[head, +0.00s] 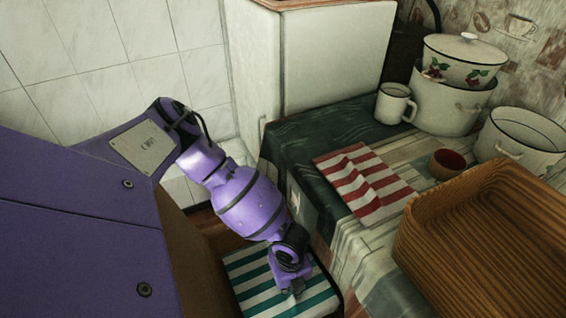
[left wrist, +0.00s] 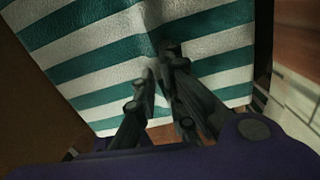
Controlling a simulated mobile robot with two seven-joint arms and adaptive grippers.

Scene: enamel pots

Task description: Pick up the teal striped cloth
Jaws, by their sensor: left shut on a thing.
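The teal striped cloth (head: 250,275), teal and white, lies on a low seat-like surface below the table's left edge. In the left wrist view the cloth (left wrist: 100,55) fills the upper part, with a raised fold running to the fingers. My left gripper (head: 297,290) reaches down over the cloth. In the left wrist view its fingers (left wrist: 157,85) are shut on the pinched fold of the cloth. Part of the cloth is hidden under my left arm. My right gripper is not in view.
The table (head: 345,240) to the right bears a red striped cloth (head: 362,185), a white mug (head: 395,103), enamel pots (head: 445,105), a small brown bowl (head: 447,164) and a wicker tray (head: 490,240). A white cabinet (head: 335,60) stands behind. The table edge is close to my left gripper.

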